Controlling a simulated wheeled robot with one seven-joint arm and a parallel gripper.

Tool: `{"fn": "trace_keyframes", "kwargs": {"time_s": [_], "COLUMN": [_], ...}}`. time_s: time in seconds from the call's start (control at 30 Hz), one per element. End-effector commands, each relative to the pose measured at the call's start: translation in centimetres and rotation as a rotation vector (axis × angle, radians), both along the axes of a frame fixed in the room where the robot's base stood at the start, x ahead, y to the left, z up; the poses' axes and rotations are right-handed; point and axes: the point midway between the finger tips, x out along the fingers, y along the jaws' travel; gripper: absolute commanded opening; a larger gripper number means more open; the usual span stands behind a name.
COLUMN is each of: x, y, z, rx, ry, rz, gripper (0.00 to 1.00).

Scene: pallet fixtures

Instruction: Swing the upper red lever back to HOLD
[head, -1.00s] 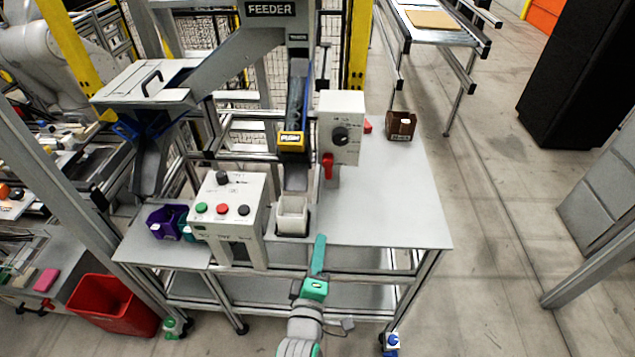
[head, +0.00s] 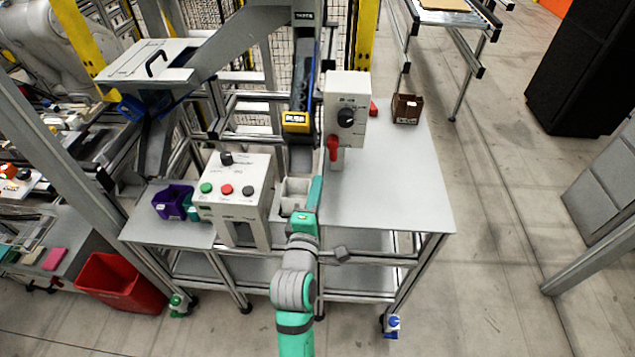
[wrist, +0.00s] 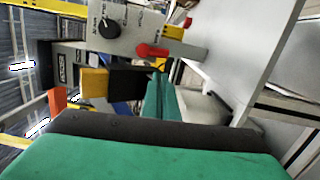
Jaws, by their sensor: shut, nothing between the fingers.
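The red lever (head: 333,149) is on the front of a white control box (head: 347,90), below a black knob (head: 346,117). It hangs roughly straight down in the head view. The wrist view shows the lever (wrist: 152,50) and the knob (wrist: 108,27) too; the labels are too small to read. My gripper (head: 316,184) is green, shut and empty. It is below and slightly left of the lever, apart from it, over the white bin at the front of the bench. Its closed fingers (wrist: 162,92) point toward the box's lower part in the wrist view.
A feeder chute with a yellow-labelled end (head: 296,122) stands just left of the lever. A button panel (head: 233,185) is left of my arm. A white bin (head: 292,203) lies beneath the gripper. The grey bench top (head: 390,185) is clear to the right; a brown box (head: 407,108) stands behind.

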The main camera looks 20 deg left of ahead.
Motion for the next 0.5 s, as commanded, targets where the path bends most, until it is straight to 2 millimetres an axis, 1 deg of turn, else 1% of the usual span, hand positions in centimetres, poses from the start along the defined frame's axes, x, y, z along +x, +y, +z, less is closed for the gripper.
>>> {"fn": "trace_keyframes", "kwargs": {"time_s": [0.1,0.3,0.5], "x": [2.0,5.3,7.4], "y": [0.3,1.0,1.4], "z": [0.1,0.1,0.1], "rx": [0.0,0.0,0.0], "ry": [-0.002,-0.001,0.0], "rz": [-0.001,-0.001,-0.001], "gripper": [0.0,0.0,0.0]}}
